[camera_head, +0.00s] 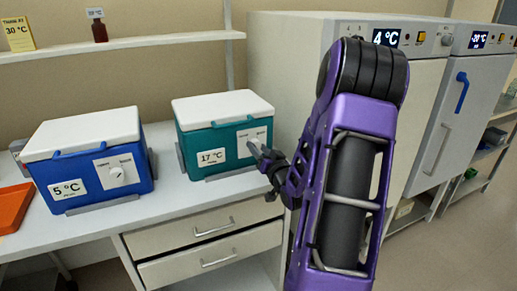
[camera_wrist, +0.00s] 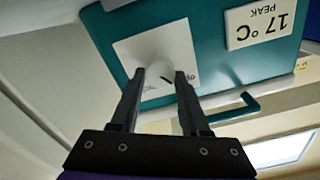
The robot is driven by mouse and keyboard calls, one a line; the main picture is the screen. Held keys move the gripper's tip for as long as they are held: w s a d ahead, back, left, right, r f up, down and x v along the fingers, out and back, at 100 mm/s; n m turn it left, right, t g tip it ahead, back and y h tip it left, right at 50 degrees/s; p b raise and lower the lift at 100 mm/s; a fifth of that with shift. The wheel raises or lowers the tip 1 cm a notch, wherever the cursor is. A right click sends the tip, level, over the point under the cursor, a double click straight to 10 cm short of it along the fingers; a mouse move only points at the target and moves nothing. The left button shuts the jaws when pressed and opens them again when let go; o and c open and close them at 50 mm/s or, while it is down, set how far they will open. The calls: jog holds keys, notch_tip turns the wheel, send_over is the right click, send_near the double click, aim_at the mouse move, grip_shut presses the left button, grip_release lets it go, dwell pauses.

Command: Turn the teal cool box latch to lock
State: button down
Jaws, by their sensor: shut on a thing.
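The teal cool box (camera_head: 197,145) with a white lid stands on the counter, and its label reads 17 °C. The box also fills much of the wrist view (camera_wrist: 207,64), upside down. Its latch is a white round knob (camera_wrist: 158,72) with a dark pointer line, on a white plate (camera_wrist: 184,42). My gripper (camera_wrist: 161,82) has one finger on each side of the knob and is shut on it. In the head view my gripper (camera_head: 262,153) reaches the front right of the box and hides most of the knob. The words on the plate are partly hidden.
A blue cool box (camera_head: 92,165) marked 5 °C with its own white knob stands to the left. An orange tray (camera_head: 14,207) lies at the far left. Drawers (camera_head: 209,240) are below the counter. Tall grey cabinets (camera_head: 283,58) stand behind my arm.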

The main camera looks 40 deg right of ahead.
jog(key=m+p, duration=0.1)
jog(key=m, duration=0.3)
jog(key=m+p, duration=0.1)
jog(key=m, duration=0.3)
jog(key=shift+d+p, duration=0.1)
jog(key=shift+p, duration=0.2)
jog(key=m+p, duration=0.2)
jog(key=m, duration=0.2)
jog(key=shift+m, duration=0.3)
jog(key=shift+f+m+p, duration=0.1)
jog(key=shift+m+p, duration=0.75)
jog(key=shift+m, duration=0.95)
jog(key=shift+c, duration=1.9)
grip_release()
jog(key=shift+s, duration=0.1)
